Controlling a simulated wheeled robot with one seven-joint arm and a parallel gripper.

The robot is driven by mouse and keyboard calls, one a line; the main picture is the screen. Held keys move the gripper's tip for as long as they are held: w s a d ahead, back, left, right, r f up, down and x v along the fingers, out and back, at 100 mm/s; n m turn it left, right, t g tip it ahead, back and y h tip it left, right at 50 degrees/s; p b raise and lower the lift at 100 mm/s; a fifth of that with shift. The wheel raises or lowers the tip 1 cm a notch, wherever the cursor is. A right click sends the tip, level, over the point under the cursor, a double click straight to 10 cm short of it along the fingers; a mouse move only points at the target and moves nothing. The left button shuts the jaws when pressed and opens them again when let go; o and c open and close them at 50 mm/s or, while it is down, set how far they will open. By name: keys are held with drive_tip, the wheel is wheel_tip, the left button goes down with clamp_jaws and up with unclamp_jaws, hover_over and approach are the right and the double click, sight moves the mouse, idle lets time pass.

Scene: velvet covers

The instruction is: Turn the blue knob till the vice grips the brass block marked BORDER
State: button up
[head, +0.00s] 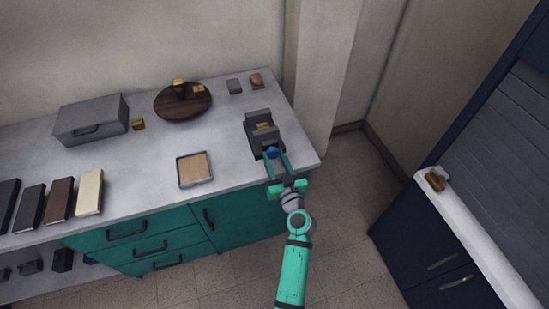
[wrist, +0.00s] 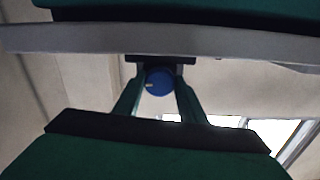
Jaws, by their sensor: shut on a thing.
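The vice (head: 262,129) is dark grey and stands near the right front of the counter. A brass block (head: 263,126) sits between its jaws; I cannot read any marking on it, nor tell whether the jaws touch it. The blue knob (head: 271,152) is at the vice's front end. My gripper (head: 275,160) reaches in from the front with its fingers on either side of the knob. In the wrist view the round blue knob (wrist: 159,81) with a pale mark on its left side sits between the fingertips (wrist: 159,90), which are shut on it.
The grey counter (head: 232,160) holds a shallow tray (head: 193,156) left of the vice. Farther back are a round wooden board (head: 168,108) with brass blocks, a grey box (head: 91,119) and small blocks. Book-like slabs (head: 59,200) lie at left. A dark blue cabinet (head: 440,245) stands right across bare floor.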

drive_tip(key=m, duration=1)
drive_tip(key=shift+m, duration=2.2)
drive_tip(key=o, duration=1.1)
drive_tip(key=shift+c, duration=0.2)
